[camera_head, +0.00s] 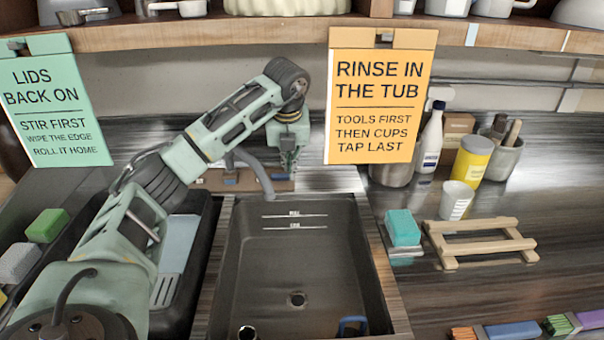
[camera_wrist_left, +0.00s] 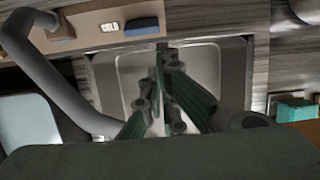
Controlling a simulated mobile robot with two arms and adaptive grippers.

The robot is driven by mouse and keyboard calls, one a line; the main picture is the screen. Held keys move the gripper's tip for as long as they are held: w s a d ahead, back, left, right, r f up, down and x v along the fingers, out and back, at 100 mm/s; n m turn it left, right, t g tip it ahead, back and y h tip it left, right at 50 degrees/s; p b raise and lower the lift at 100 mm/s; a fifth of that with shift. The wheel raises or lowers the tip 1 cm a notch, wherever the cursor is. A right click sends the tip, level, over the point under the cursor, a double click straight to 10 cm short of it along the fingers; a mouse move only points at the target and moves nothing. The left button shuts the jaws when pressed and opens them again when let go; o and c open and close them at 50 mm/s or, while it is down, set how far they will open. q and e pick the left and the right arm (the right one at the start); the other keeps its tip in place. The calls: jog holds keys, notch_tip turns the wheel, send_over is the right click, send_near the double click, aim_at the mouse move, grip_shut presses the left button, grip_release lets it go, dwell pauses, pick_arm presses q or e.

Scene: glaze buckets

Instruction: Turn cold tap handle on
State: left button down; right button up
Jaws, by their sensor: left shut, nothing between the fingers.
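The cold tap handle is a blue block beside a COLD label on the wooden tap deck. In the wrist view the handle (camera_wrist_left: 141,26) lies just beyond my fingertips. The spout also curves down the left of the wrist view (camera_wrist_left: 55,75). My left gripper (camera_head: 289,168) points down over the back of the sink, right of the spout. Its fingers (camera_wrist_left: 160,48) are shut and empty, with no contact with the handle visible. My right gripper is not seen.
The dark sink basin (camera_head: 250,265) is open below. An orange sign (camera_head: 380,145) hangs close right of my gripper, and a green sign (camera_head: 52,105) hangs left. A teal sponge (camera_head: 403,228), wooden rack (camera_head: 480,247) and white cup (camera_head: 456,200) stand on the right counter.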

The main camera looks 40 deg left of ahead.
aim_at(281, 177)
pick_arm(q)
jog(key=p+x, duration=0.1)
jog(key=x, duration=0.8)
jog(key=shift+d, duration=0.15)
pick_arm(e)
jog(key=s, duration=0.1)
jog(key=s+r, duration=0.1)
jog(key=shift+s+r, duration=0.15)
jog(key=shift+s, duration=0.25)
